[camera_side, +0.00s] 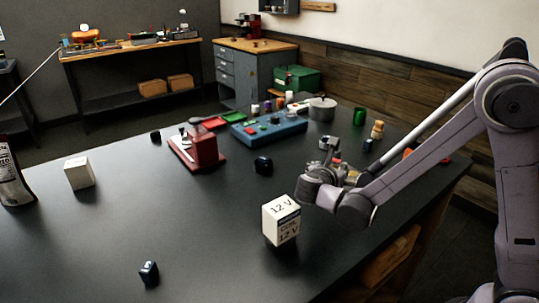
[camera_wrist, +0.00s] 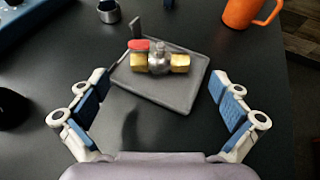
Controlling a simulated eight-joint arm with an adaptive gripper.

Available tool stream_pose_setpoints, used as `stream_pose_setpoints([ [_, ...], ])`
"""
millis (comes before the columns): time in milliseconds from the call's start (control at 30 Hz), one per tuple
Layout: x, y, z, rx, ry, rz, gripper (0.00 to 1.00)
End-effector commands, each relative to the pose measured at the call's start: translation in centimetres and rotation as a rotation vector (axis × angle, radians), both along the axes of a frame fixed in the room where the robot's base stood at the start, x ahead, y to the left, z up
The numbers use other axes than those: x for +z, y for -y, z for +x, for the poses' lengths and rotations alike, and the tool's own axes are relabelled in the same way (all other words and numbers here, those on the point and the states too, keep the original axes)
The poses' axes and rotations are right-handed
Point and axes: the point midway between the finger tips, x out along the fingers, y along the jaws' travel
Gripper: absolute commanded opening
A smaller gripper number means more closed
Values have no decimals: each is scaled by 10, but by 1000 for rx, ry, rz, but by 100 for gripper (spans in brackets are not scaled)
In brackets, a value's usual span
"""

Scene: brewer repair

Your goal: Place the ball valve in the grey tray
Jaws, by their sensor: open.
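The ball valve (camera_wrist: 158,60) has brass ends, a grey metal body and a red handle. In the wrist view it lies within the outline of the flat grey tray (camera_wrist: 178,98), toward its far side, and looks to be resting on it. My gripper (camera_wrist: 160,88) is open, with its blue-padded fingers wide apart on either side of the tray. Neither finger touches the valve. In the side view my gripper (camera_side: 332,150) is low over the right part of the table, and my arm hides most of the tray and valve.
An orange mug (camera_wrist: 246,12) stands beyond the tray at the right, and a dark ring-shaped part (camera_wrist: 108,12) at the far left. A white 12 V box (camera_side: 281,222) stands in front of my arm. A blue case (camera_side: 268,128) and a red device (camera_side: 198,150) stand farther back.

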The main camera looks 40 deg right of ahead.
Motion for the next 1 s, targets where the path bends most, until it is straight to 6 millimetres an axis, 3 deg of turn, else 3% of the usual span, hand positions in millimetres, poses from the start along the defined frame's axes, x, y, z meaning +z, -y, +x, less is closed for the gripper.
stream_pose_setpoints([
  [233,14,-32,-13,2,0,0,100],
  [533,19,-34,-22,-28,59,93,100],
  [767,17,-24,-48,-187,299,472,100],
  [1000,15,-33,-85,-477,592,914,100],
])
